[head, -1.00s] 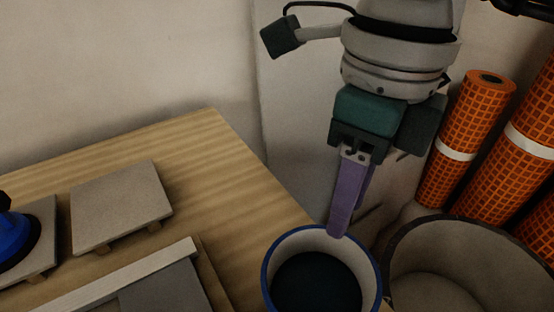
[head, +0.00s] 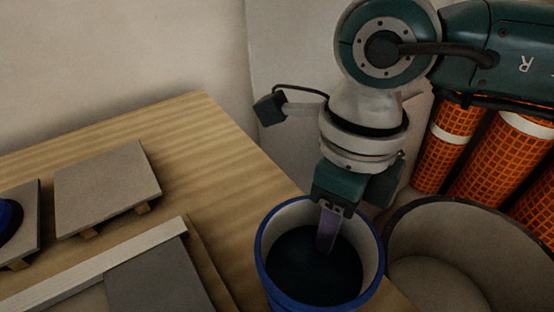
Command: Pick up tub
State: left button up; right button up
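The tub (head: 285,222) has a blue outside, a pale inner wall and dark contents. It stands upright at the bottom centre, by the right edge of the wooden table. My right gripper (head: 326,240) points down at the tub's far side, its purple finger overlapping the mouth and dark contents. Only one finger shows clearly, so I cannot tell the opening between the fingers or whether it touches the tub wall. My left gripper is not in view.
A large grey bin (head: 472,235) stands right of the tub, close to it. Orange mesh rolls (head: 487,160) stand behind it. On the wooden table (head: 205,135) are a grey tile on spacers (head: 107,185), a pale straight bar (head: 100,262) and a blue-handled tool (head: 10,218).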

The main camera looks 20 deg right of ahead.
grip_shut()
dwell(1.3)
